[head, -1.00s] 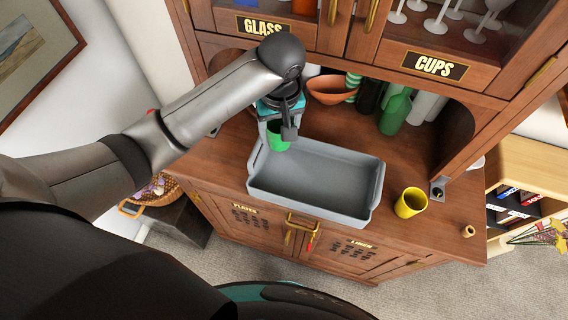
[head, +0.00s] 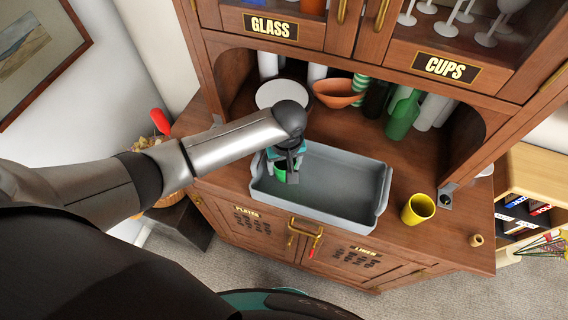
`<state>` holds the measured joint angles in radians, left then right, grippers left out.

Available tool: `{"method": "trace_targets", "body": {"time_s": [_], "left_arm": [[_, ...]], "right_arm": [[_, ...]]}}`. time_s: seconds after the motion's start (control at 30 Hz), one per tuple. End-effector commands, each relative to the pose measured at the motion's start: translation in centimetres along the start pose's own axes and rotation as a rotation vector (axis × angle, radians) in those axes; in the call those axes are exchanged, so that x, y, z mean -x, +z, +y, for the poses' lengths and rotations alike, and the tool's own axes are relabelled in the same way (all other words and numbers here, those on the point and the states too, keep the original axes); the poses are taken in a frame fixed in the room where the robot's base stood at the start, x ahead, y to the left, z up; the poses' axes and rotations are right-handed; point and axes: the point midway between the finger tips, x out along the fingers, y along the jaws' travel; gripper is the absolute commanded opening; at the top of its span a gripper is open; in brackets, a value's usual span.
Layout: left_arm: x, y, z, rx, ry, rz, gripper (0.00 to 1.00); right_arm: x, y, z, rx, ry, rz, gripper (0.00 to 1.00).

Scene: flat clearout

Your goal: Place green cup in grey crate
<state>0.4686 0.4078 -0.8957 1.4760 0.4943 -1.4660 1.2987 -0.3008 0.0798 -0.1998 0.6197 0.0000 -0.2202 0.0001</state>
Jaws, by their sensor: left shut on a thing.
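The green cup (head: 280,174) is held in my left gripper (head: 283,167), which is shut on it. The cup is partly hidden by the gripper. In the head view both are over the left end of the grey crate (head: 340,213), inside its rim outline. I cannot tell whether the cup touches the crate floor. The grey crate stands on the wooden counter and its visible floor is bare. My right gripper is not in view.
A yellow cup (head: 418,209) stands right of the crate, with a small wooden object (head: 476,240) near the counter's edge. Behind are a white plate (head: 282,94), an orange bowl (head: 338,93) and a green bottle (head: 402,116). Cabinet doors overhang the back.

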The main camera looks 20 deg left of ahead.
Motion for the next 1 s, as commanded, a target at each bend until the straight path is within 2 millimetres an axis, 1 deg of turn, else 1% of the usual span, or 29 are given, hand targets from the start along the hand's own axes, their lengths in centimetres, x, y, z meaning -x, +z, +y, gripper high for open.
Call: {"method": "trace_targets", "body": {"time_s": [0.2, 0.23, 0.5, 0.73, 0.83, 0.93, 1.0], "left_arm": [[-0.2, 0.0, 0.1, 0.001, 0.001, -0.001, 0.06], [-0.3, 0.1, 0.0, 0.000, 0.001, -0.001, 0.68], [-0.2, 0.0, 0.0, 0.000, 0.000, 0.000, 0.97], [-0.2, 0.0, 0.0, 0.000, 0.000, 0.000, 0.97], [0.2, -0.1, 0.0, 0.000, 0.000, 0.002, 0.97], [1.3, -0.1, 0.1, 0.000, 0.002, 0.001, 0.97], [2.5, -0.1, 0.1, 0.000, 0.003, 0.001, 0.97]], "right_arm": [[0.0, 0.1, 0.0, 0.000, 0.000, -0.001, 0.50], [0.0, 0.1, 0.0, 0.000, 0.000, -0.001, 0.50], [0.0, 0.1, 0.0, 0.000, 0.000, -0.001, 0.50], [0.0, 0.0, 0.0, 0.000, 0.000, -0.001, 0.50], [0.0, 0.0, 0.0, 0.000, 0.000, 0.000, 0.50], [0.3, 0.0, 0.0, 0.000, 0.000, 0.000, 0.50], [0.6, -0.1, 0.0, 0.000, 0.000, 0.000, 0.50]]}}
